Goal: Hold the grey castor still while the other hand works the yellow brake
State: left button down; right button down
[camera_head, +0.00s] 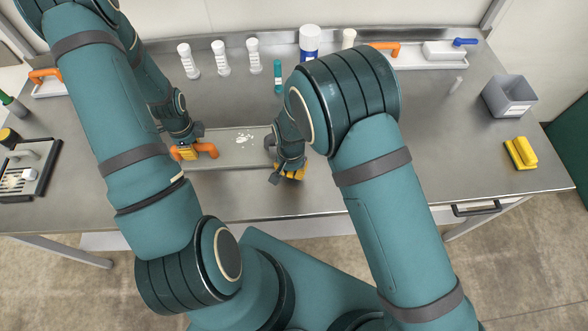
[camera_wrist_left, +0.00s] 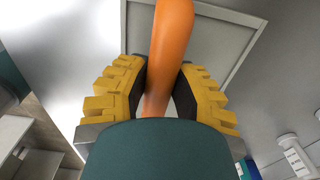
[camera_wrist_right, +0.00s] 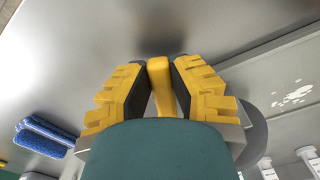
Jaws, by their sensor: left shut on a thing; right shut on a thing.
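My left gripper (camera_head: 186,152) is shut on an orange bar (camera_head: 207,151) at the left end of a grey tray. The bar shows between the left fingers in the left wrist view (camera_wrist_left: 170,55). My right gripper (camera_head: 290,174) is at the tray's right end. In the right wrist view it is shut on a narrow yellow piece (camera_wrist_right: 160,80), which may be the brake. A rounded grey part (camera_wrist_right: 257,125) shows beside the right fingers; I cannot tell whether it is the castor. No castor is clearly seen in the head view, where my right arm hides part of the table.
The grey tray (camera_head: 225,160) bears white spots. Several white bottles (camera_head: 221,58) and a teal tube (camera_head: 278,76) stand behind. A dark tray (camera_head: 28,165) is at left.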

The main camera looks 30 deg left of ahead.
jog(key=shift+s+f+m, duration=0.1)
jog(key=shift+m, duration=0.2)
jog(key=c, duration=0.8)
grip_release()
jog(key=shift+a, duration=0.1)
notch_tip(320, 180, up, 12)
jog(key=shift+r, duration=0.1)
pick_arm(q)
jog(key=c, duration=0.5)
grip_release()
jog(key=shift+r, duration=0.15)
